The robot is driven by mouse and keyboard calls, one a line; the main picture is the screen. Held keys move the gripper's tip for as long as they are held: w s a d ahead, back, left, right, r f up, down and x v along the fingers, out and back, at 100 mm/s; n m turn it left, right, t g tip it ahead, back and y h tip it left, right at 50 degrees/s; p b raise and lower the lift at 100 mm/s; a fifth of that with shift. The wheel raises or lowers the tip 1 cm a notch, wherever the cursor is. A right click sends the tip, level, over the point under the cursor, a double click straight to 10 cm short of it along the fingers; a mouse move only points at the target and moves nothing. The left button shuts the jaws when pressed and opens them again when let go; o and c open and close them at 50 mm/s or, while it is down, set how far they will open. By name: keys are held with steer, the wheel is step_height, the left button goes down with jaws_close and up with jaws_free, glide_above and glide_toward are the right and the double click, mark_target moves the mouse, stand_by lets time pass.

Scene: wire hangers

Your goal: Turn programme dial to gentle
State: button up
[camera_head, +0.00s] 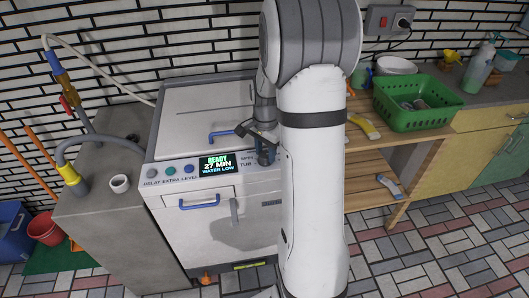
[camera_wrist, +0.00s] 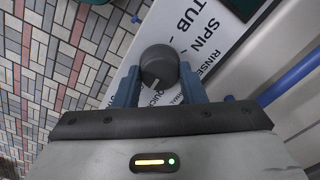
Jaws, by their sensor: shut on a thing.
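The programme dial (camera_wrist: 158,66) is a dark grey round knob on the washing machine's white panel. In the wrist view it sits between the two blue fingers of my gripper (camera_wrist: 160,78), which is shut on it. A pale pointer mark on the knob faces the lower edge of the picture, towards a partly hidden label that seems to read QUICK. The labels SPIN, TUB and RINSE show beside it; I cannot see a gentle label. In the head view my gripper (camera_head: 265,152) is at the panel of the washing machine (camera_head: 205,110), and my arm hides the dial.
The display (camera_head: 217,164) reads READY, 27 MIN, WATER LOW. A blue lid handle (camera_head: 222,134) stands close to my gripper. A green basket (camera_head: 420,115) is on the wooden bench at right.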

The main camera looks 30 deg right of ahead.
mark_target(265, 154)
steer(key=shift+m, duration=1.1)
steer(key=shift+w, duration=0.1)
steer(key=o, duration=1)
steer(key=shift+r, duration=0.1)
step_height(265, 154, up, 8)
steer(key=shift+f, duration=0.15)
steer(key=s+a+r+n+t, duration=0.1)
steer(key=s+a+r+n, duration=0.1)
steer(key=s+a+n, duration=0.5)
steer(key=s+a+r+n+t, duration=0.1)
steer(key=s+a+r+n, duration=0.1)
steer(key=s+a+n, duration=0.5)
steer(key=s+n, duration=0.2)
steer(key=s, duration=0.3)
steer(key=shift+s+a+t, duration=0.2)
steer(key=shift+s+t, duration=0.05)
steer(key=shift+t, duration=0.05)
